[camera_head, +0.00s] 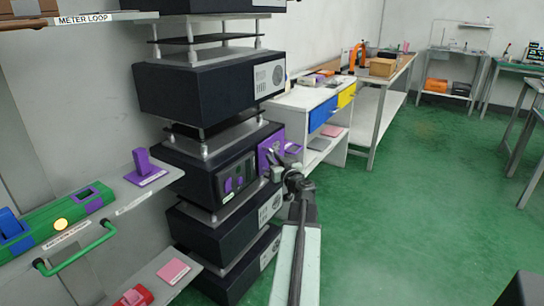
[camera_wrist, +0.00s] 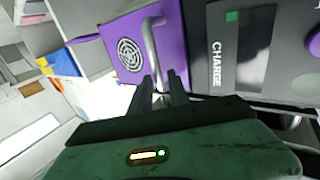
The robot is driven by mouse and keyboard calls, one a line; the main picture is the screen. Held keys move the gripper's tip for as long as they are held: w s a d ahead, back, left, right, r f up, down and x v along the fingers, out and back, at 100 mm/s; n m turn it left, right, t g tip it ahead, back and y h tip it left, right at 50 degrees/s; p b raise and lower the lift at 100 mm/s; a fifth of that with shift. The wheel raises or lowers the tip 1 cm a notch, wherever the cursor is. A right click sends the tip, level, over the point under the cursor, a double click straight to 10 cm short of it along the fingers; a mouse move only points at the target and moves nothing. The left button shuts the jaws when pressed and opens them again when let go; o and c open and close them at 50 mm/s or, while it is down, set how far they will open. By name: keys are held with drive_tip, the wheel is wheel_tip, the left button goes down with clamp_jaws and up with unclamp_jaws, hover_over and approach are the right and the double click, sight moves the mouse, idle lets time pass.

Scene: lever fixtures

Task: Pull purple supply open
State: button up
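The purple supply (camera_head: 265,156) is a purple panel at the right end of a black unit in the stack. In the wrist view its purple face (camera_wrist: 125,52) carries a round dark grille and a bent metal handle (camera_wrist: 150,46). My gripper (camera_head: 278,174) is close in front of the panel. In the wrist view my gripper (camera_wrist: 163,82) has its two dark fingers apart, with the lower end of the handle appearing between them. I see no clear contact, and the tips partly hide that end of the handle.
A dark panel marked CHARGE (camera_wrist: 216,62) with purple controls is beside the purple face. A white cabinet (camera_head: 305,97) with blue and yellow drawers stands behind. Shelves with a green lever fixture (camera_head: 62,222) and a purple lever (camera_head: 146,165) are at left. Green floor (camera_head: 430,200) is open at right.

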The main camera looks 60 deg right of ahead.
drive_tip(key=x, duration=0.3)
drive_tip(key=shift+s, duration=0.1)
drive_tip(key=shift+c, duration=0.3)
clamp_jaws()
drive_tip(key=shift+s+a, duration=0.1)
idle(0.9)
